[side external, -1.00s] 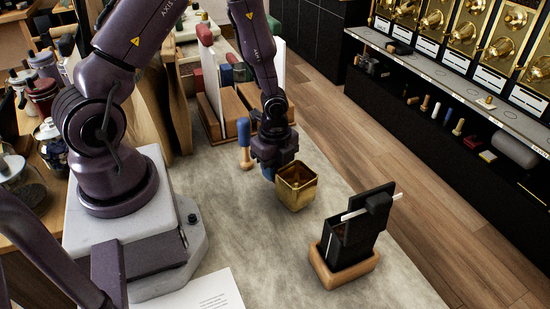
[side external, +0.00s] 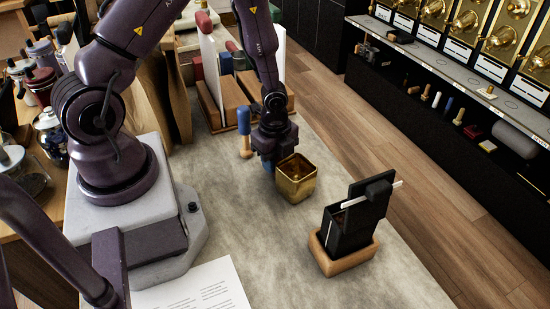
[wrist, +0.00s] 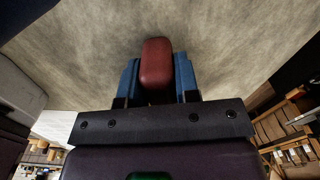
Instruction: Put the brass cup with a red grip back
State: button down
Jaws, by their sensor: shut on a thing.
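The brass cup (side external: 297,186) is square, open at the top and upright, close to the grey counter in the side view. I cannot tell whether its base touches the counter. Its red grip (wrist: 156,62) shows in the wrist view between two blue fingers. My gripper (side external: 268,165) is shut on this grip, at the left of the cup in the side view. The grip is hidden in the side view, and the cup's body is hidden in the wrist view.
A black box in a wooden base (side external: 343,258), with a white stick across it, stands right of the cup. A blue-handled wooden tool (side external: 244,122) stands behind my gripper. A paper sheet (side external: 205,288) lies at the front. Brass dispensers (side external: 500,38) line the far right shelf.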

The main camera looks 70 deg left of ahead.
jog(key=shift+f, duration=0.25)
jog(key=c, duration=0.8)
grip_release()
notch_tip(320, 180, up, 13)
jog(key=shift+a+f, duration=0.1)
